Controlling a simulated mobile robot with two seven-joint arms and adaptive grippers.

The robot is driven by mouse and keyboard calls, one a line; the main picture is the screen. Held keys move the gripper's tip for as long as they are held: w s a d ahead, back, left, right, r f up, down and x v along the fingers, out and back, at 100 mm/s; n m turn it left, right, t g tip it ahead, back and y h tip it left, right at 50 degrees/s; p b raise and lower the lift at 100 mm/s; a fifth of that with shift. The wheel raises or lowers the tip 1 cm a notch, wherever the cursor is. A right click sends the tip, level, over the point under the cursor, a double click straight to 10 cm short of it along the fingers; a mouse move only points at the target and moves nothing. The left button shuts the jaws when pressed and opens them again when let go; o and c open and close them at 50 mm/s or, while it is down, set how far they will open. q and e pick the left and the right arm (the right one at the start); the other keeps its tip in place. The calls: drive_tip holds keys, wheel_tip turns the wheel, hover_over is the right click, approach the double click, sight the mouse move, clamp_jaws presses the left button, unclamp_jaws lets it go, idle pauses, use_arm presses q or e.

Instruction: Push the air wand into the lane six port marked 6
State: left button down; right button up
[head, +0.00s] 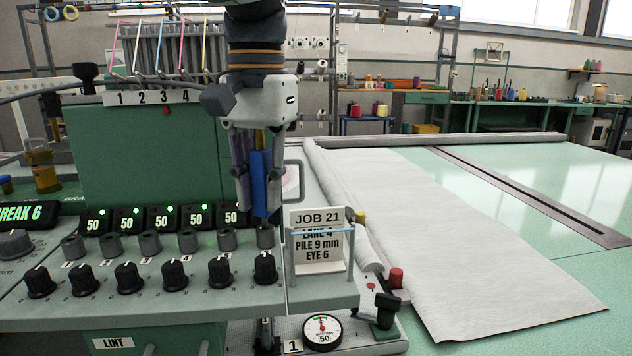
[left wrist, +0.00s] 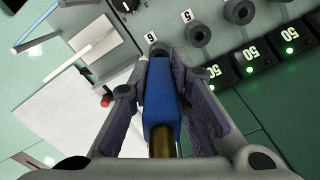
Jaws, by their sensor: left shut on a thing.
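My left gripper (head: 258,190) is shut on the air wand (head: 260,172), a blue handle with a brass end. The wand points down, roughly upright, with its lower end just above the lane six port (head: 265,237), the rightmost of a row of grey ports on the console. In the left wrist view the blue wand (left wrist: 160,100) lies between the fingers of the gripper (left wrist: 160,85), and its far end overlaps the port by the 6 label (left wrist: 150,37). I cannot tell whether the tip is touching or entering the port. My right gripper is not in view.
A job card (head: 318,238) in a stand is close right of the port. Black knobs (head: 220,272) line the console front, and lit 50 displays (head: 163,219) stand behind the ports. A gauge (head: 322,331) sits lower right. White cloth (head: 450,240) covers part of the table.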

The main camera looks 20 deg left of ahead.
use_arm(q)
drive_tip(key=shift+f, duration=0.9)
drive_tip(key=c, duration=1.4)
unclamp_jaws()
drive_tip(key=shift+r, duration=0.1)
wheel_tip(320, 180, up, 12)
drive_tip(key=shift+f, duration=0.1)
